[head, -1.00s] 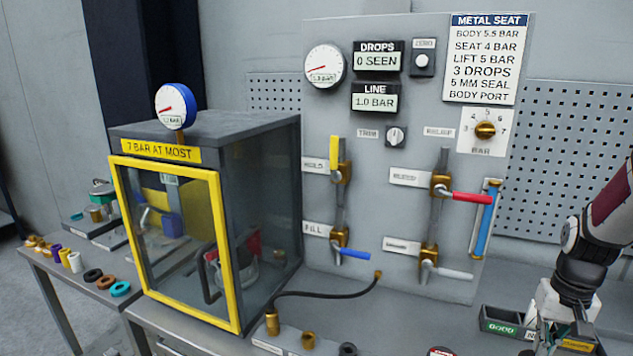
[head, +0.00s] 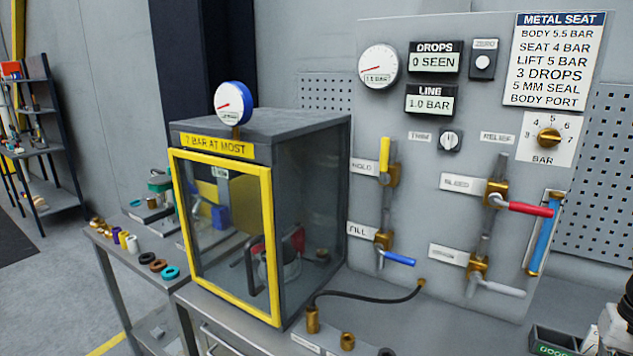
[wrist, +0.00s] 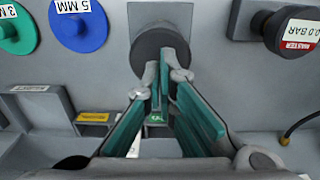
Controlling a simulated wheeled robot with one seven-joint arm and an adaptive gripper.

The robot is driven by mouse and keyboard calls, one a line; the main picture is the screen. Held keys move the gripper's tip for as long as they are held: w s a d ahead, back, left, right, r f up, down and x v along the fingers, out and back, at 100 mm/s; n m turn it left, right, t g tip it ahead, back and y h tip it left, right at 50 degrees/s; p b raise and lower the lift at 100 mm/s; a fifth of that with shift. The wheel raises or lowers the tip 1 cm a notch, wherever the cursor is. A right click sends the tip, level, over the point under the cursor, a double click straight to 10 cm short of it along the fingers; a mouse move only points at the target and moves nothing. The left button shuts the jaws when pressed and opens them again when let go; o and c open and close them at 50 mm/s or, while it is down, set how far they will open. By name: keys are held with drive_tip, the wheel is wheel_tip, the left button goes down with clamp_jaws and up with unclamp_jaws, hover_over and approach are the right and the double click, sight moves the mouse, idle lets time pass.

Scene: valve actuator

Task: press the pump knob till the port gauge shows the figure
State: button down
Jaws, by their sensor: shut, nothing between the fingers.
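In the wrist view, a dark round knob (wrist: 160,52) sticks out from a grey mount; I take it for the pump knob. My gripper (wrist: 163,90) is shut and empty, its teal-padded fingertips close in front of the knob's lower edge. I cannot tell whether they touch it. In the head view, a blue-rimmed gauge (head: 233,102) stands on the chamber; its figure is too small to read. A white dial (head: 378,67) on the panel shows about 1.0 bar, as does the LINE display (head: 431,100). I cannot tell which is the port gauge.
The chamber (head: 320,190) has a yellow-framed door, shut, and a "7 BAR AT MOST" label. The panel carries red, blue, yellow and grey valve levers and a brass bar selector (head: 548,138). A MASTER gauge (wrist: 298,30) reading 0.0 bar and blue (wrist: 80,25) and green discs flank the knob.

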drive_tip(key=shift+f, duration=0.35)
drive_tip(key=shift+f, duration=0.35)
drive_tip(key=shift+f+b, duration=0.5)
drive_tip(key=shift+f, duration=1.2)
drive_tip(key=shift+f+b, duration=0.4)
drive_tip(key=shift+f, duration=0.75)
drive_tip(key=shift+r+p, duration=1.8)
drive_tip(key=shift+r, duration=1.75)
